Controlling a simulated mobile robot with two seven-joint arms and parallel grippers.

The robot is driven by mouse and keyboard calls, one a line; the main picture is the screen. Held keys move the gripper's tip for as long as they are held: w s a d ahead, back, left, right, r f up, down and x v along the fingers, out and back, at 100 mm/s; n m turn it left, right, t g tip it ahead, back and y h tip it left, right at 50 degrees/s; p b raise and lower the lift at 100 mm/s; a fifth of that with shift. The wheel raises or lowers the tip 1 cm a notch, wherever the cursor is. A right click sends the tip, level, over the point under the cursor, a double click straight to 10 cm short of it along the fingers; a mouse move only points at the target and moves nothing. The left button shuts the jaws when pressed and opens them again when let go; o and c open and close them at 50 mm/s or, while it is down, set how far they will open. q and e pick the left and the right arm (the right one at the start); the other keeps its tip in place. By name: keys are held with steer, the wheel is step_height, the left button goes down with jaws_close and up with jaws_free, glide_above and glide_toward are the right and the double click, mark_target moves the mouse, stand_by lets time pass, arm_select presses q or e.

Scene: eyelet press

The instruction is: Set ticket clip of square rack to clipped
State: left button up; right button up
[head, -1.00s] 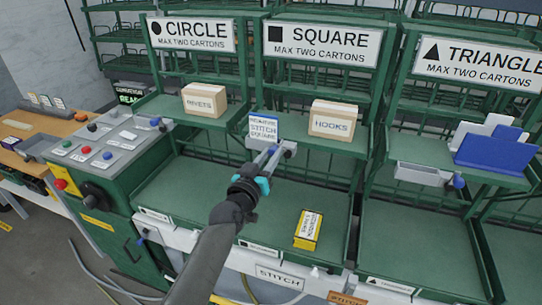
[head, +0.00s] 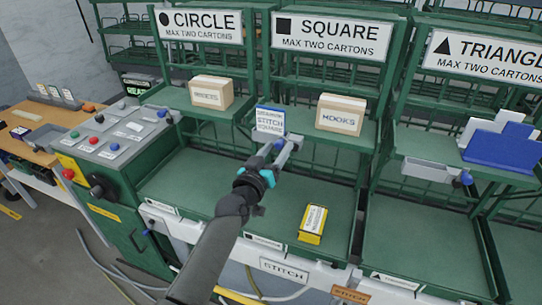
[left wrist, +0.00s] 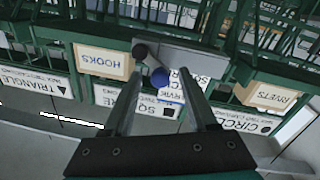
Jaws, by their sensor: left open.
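The square rack, under the SQUARE sign (head: 331,36), has a white and blue ticket (head: 270,119) standing at its shelf's left front. The ticket clip shows as a blue knob (head: 280,144) just below the ticket. My left gripper (head: 284,147) reaches up to this knob from below, with its fingers apart. In the left wrist view, which looks upside down, the blue knob (left wrist: 160,77) lies between the open fingers near their tips. I cannot tell whether either finger touches it. The clip's jaw is not clear. My right gripper is not in view.
A HOOKS carton (head: 341,114) stands right of the ticket, and another carton (head: 211,92) stands on the circle shelf. A yellow box (head: 313,223) lies on the lower shelf. A control panel (head: 115,135) is at left. The lower shelf is otherwise largely clear.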

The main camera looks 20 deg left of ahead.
arm_select(q)
steer(key=s+a, duration=0.1)
steer(key=s, duration=1.4)
steer(key=shift+a, duration=0.3)
steer(key=shift+f, duration=0.2)
